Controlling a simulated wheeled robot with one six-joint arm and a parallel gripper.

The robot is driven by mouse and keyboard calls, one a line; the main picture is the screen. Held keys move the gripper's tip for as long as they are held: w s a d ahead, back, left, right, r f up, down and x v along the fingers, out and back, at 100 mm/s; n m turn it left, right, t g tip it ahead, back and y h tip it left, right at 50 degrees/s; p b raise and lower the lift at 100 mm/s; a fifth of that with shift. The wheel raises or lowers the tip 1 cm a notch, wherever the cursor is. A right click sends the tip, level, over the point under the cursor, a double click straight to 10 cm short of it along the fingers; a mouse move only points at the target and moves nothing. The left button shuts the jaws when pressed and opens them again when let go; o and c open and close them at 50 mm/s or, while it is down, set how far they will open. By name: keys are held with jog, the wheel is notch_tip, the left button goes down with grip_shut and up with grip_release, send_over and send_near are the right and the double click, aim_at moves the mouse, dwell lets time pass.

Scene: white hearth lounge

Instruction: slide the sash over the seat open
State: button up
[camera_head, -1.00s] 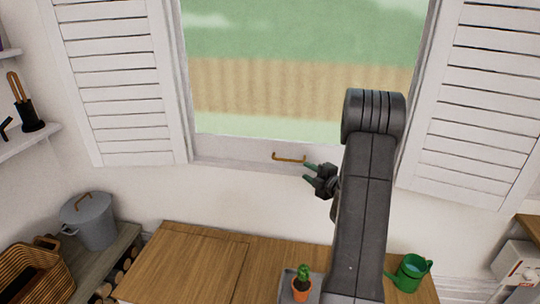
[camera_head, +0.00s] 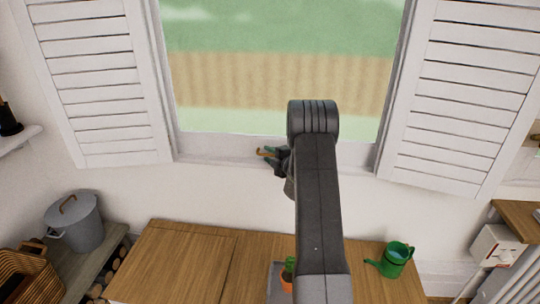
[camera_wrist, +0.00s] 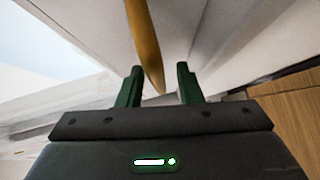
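The window sash (camera_head: 215,146) is a white-framed pane above the wooden seat (camera_head: 190,262). Its bottom rail sits low in the frame, near the sill. A brass handle (camera_head: 263,152) is on that rail, partly hidden by my gripper (camera_head: 270,157). In the wrist view the handle (camera_wrist: 146,45) runs down between the green fingertips of my gripper (camera_wrist: 159,85). Gaps show on both sides of the handle, so the fingers are open around it and not closed on it.
White louvred shutters (camera_head: 95,80) (camera_head: 465,95) stand on both sides of the window. A potted cactus (camera_head: 288,281) and a green watering can (camera_head: 393,262) are on the seat. A grey lidded pot (camera_head: 76,225) and a wicker basket (camera_head: 25,277) are at left.

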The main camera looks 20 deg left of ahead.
aim_at(270, 112)
grip_shut()
notch_tip(270, 112, up, 18)
jog(key=shift+r+p, duration=0.15)
jog(key=shift+p, duration=0.95)
grip_release()
jog(key=b+v, duration=0.2)
jog(key=v, duration=1.1)
jog(key=shift+s+d, duration=0.2)
jog(key=shift+d, duration=0.2)
